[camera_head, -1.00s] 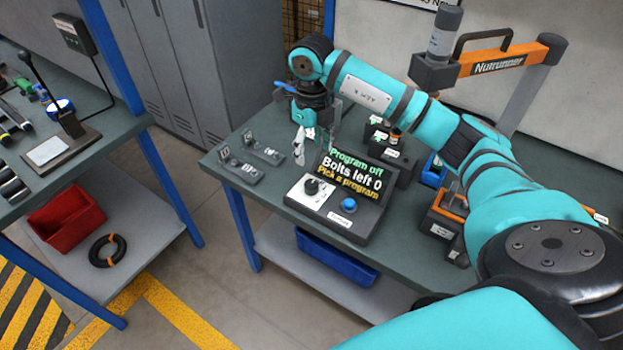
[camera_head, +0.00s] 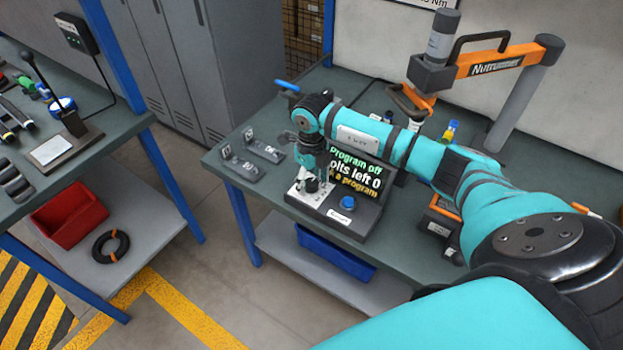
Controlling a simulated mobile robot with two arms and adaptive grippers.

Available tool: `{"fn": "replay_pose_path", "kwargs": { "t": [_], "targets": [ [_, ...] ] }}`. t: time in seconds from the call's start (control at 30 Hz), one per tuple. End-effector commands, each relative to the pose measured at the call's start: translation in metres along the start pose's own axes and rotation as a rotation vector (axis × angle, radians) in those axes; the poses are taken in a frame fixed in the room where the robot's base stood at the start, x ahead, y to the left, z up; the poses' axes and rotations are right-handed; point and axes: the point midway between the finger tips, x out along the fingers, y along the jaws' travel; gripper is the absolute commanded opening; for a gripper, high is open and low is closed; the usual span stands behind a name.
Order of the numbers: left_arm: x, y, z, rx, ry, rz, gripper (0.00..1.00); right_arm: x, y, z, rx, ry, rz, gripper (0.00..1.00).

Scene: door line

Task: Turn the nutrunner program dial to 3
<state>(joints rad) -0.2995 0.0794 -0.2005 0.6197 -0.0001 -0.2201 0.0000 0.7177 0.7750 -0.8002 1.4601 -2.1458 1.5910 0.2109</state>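The nutrunner control box (camera_head: 366,220) stands near the front edge of the green workbench. Its screen (camera_head: 356,172) reads "Program off", "Bolts left 0" and "Pick a program", with the left end of the lines hidden by my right arm. The black program dial (camera_head: 312,186) sits on a white plate at the box's left. My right gripper (camera_head: 313,176) points down directly over the dial, its fingertips at or close to it. Contact and finger gap are too small to tell. A blue button (camera_head: 347,202) is right of the dial. My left gripper is out of view.
The orange nutrunner arm (camera_head: 500,62) stands at the back right. Small numbered stands (camera_head: 242,168) are on the bench left of the box. A blue bin (camera_head: 335,252) is on the shelf below. My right arm covers the bench middle.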

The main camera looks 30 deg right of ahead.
Motion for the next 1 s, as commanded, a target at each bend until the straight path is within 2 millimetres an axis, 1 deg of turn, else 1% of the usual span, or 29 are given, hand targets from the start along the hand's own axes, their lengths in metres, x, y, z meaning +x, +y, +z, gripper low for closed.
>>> {"fn": "replay_pose_path", "kwargs": {
  "t": [0.03, 0.07, 0.4, 0.57, 0.77, 1.0],
  "targets": [
    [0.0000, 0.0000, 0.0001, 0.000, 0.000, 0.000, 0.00, -0.0002, 0.0000, 0.0001, 0.000, 0.000, 0.000, 0.53],
    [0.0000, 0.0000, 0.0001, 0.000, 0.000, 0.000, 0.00, -0.0003, 0.0000, 0.0001, 0.000, 0.000, 0.000, 0.49],
    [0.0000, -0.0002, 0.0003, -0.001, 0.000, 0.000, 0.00, -0.0007, -0.0002, 0.0001, 0.001, 0.000, 0.000, 0.04],
    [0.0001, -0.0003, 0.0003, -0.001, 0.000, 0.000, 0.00, -0.0008, -0.0004, 0.0002, 0.007, -0.001, 0.000, 0.04],
    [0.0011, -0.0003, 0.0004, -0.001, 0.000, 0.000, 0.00, -0.0009, -0.0007, 0.0003, 0.059, -0.001, -0.001, 0.04],
    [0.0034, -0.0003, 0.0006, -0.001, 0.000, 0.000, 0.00, -0.0010, -0.0010, 0.0004, 0.219, -0.001, -0.002, 0.04]
  ]
}}
